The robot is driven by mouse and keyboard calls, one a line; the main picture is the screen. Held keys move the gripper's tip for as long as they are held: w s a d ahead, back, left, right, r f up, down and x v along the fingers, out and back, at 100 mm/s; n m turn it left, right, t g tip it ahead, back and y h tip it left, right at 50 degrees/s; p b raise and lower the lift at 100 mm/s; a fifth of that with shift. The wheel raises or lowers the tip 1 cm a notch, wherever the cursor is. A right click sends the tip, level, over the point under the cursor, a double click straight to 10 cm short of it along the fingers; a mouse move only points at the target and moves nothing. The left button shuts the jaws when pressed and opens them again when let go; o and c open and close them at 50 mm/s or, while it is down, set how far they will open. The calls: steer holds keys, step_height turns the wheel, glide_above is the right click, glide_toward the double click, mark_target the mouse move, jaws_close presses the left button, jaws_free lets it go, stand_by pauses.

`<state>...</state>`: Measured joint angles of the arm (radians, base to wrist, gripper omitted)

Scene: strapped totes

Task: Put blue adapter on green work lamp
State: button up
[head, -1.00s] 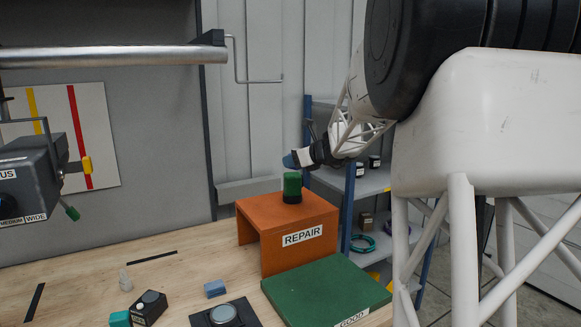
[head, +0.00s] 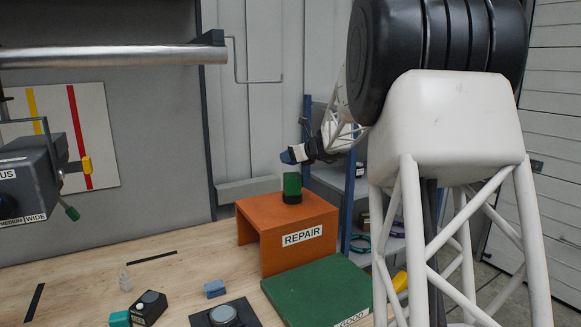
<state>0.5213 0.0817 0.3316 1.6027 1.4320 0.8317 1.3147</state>
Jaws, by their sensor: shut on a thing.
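The green work lamp (head: 292,189) is a short green cylinder with a dark base, standing upright on the orange REPAIR stand. My gripper (head: 304,152) reaches in from the right above the lamp. It is shut on a small blue piece, the blue adapter (head: 288,157), which sticks out at its left end. The adapter is above the lamp's top, with a small gap between them in the picture. The dark gripper parts hide some of the adapter, and its exact tilt is too small to tell.
The orange REPAIR stand (head: 268,246) stands behind the green GOOD board (head: 312,291). A blue block (head: 215,288), a black box with a knob (head: 149,307), a teal block (head: 119,318) and a dark round-topped device (head: 224,315) are at the front. A grey machine (head: 38,178) is at left.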

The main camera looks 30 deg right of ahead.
mark_target(290, 173)
steer(key=shift+f, duration=1.75)
steer(key=shift+f, duration=0.15)
steer(key=o, duration=1)
steer(key=shift+c, duration=0.2)
steer(key=v, duration=1.2)
steer(key=shift+r, duration=0.25)
steer(key=shift+a, duration=0.15)
